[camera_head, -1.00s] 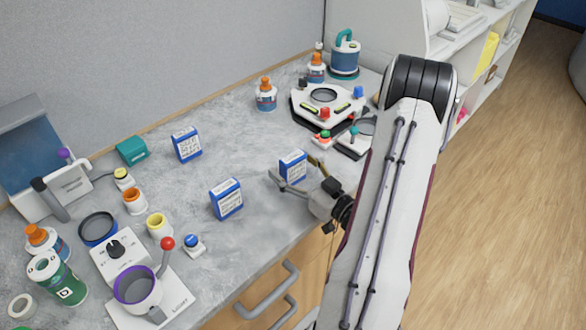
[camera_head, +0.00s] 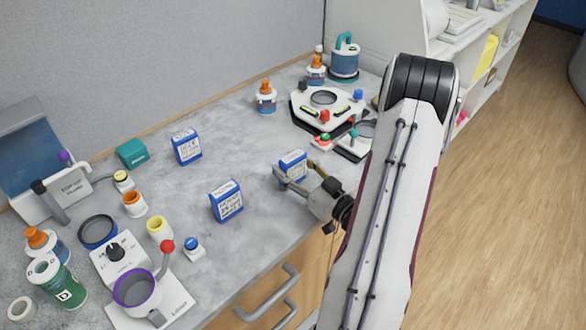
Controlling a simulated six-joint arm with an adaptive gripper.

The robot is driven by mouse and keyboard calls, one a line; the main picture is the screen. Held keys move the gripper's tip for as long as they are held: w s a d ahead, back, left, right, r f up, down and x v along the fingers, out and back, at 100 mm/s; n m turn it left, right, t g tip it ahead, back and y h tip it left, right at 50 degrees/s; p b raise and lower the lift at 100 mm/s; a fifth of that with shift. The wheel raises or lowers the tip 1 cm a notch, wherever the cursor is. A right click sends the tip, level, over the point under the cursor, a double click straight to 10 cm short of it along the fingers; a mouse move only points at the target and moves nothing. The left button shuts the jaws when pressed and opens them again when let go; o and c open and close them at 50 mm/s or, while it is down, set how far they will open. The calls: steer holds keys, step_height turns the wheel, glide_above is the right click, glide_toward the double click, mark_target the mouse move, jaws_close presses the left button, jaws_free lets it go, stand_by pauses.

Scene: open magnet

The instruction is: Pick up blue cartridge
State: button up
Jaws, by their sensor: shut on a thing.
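Three blue cartridges with white labels stand upright on the grey counter. One blue cartridge (camera_head: 293,163) is at the right, between the fingers of my gripper (camera_head: 294,172). My gripper is shut on it, reaching in from the counter's front edge. The cartridge's lower part is partly hidden by the fingers. It appears to be at counter height; I cannot tell whether it is lifted. A second blue cartridge (camera_head: 226,201) stands to the left and nearer the front. A third blue cartridge (camera_head: 186,146) stands farther back, near the wall.
A white device with buttons (camera_head: 325,111) stands behind my gripper, with a smaller red-and-green button unit (camera_head: 322,141) in front of it. A white device with a purple-rimmed cup and red-knobbed lever (camera_head: 138,287) stands at front left. The counter between the cartridges is clear.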

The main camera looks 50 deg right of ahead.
steer(key=shift+r, duration=4.45)
steer(key=shift+d+f, duration=0.15)
steer(key=shift+f, duration=0.3)
steer(key=s+d+f+m+g+h, duration=0.25)
steer(key=d+m+h, duration=0.35)
steer(key=d, duration=0.4)
step_height(320, 180, up, 6)
steer(key=s+d+g+h, duration=0.1)
steer(key=d+g+h, duration=0.1)
steer(key=h, duration=0.2)
steer(key=a+r, duration=0.5)
steer(key=r, duration=0.7)
steer(key=a+r+m, duration=0.1)
steer(key=a+r, duration=0.4)
steer(key=r, duration=0.7)
steer(key=shift+w+a, duration=0.35)
steer(key=shift+w, duration=0.1)
